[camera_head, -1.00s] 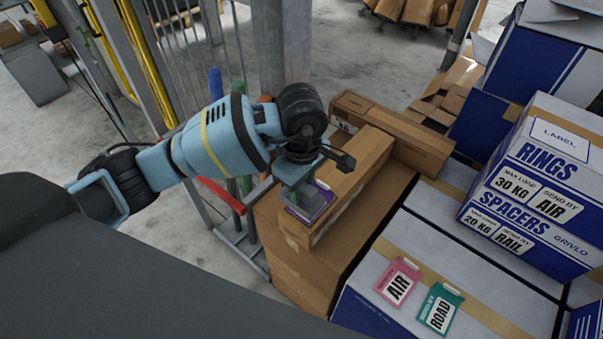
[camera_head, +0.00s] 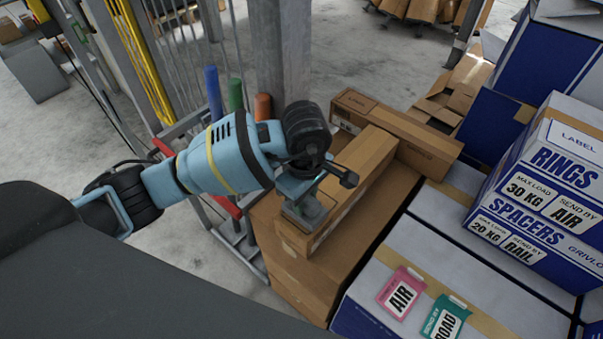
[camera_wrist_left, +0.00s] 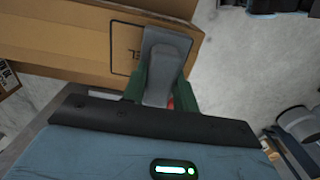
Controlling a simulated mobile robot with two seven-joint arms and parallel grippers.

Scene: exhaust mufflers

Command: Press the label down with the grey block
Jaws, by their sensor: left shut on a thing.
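The grey block (camera_wrist_left: 164,65) is held between the green fingers of my left gripper (camera_wrist_left: 162,85) in the left wrist view. In the head view my left gripper (camera_head: 308,208) is at the near end of a long brown carton (camera_head: 350,190), over its top. In the wrist view the block covers part of a printed outline (camera_wrist_left: 126,48) on this carton; a few letters show beside it. No purple label shows now; it may be hidden by the gripper and block. I cannot tell whether the block touches the carton. My right gripper is not in view.
A pink AIR label (camera_head: 402,292) and a green ROAD label (camera_head: 446,320) lie on a white-and-blue box (camera_head: 470,275). A RINGS and SPACERS box (camera_head: 545,190) stands to the right. Another brown carton (camera_head: 400,135) lies behind. A metal post (camera_head: 280,50) and railing stand beyond my arm.

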